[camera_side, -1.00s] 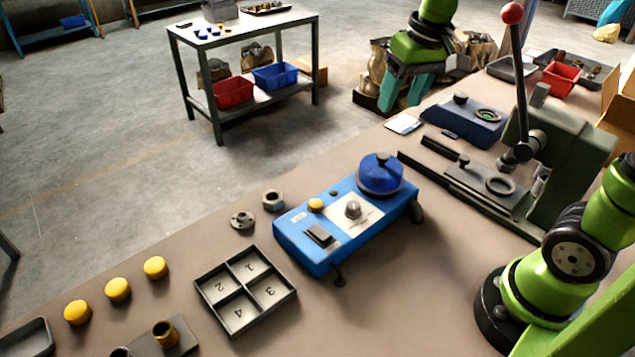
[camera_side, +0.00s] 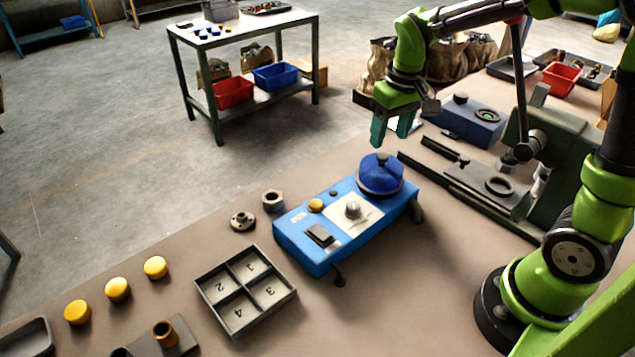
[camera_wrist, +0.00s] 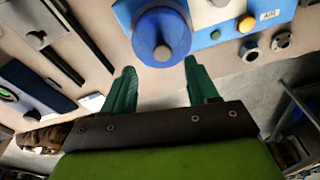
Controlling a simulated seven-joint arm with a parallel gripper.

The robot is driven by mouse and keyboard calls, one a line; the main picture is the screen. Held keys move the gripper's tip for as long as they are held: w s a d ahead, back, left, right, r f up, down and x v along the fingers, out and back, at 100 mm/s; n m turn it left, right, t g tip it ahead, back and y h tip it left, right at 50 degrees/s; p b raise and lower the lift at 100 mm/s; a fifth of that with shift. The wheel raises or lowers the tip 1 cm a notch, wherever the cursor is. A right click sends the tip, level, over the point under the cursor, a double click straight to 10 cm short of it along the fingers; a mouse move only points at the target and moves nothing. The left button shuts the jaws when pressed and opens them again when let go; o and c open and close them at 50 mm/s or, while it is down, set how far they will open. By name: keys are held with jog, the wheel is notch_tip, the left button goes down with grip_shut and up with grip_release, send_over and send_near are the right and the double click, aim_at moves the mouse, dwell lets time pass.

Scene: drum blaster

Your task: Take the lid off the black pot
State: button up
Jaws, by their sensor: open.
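A round blue lid (camera_side: 372,174) with a dark knob (camera_side: 382,157) sits on a low dark pot, whose grey-black rim (camera_side: 381,195) shows just beneath it. The pot is at the right end of a blue box (camera_side: 290,245). In the wrist view the lid (camera_wrist: 150,25) and its knob (camera_wrist: 162,52) lie ahead of the fingers, roughly centred between them. My gripper (camera_side: 391,130) has two teal fingers pointing down. It is open and empty, above and beyond the lid, apart from it. The fingers also show spread in the wrist view (camera_wrist: 160,70).
The box carries a yellow button (camera_side: 315,205), a silver knob (camera_side: 353,210) and a black switch (camera_side: 320,235). A green lever press (camera_side: 555,155) stands at the right. A numbered tray (camera_side: 245,290) and yellow caps lie at the front left.

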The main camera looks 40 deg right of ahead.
aim_at(383, 155)
jog(key=f, duration=0.5)
jog(key=shift+w+a+f, duration=0.1)
jog(key=shift+w+a, duration=0.05)
jog(key=shift+w, duration=0.15)
grip_shut()
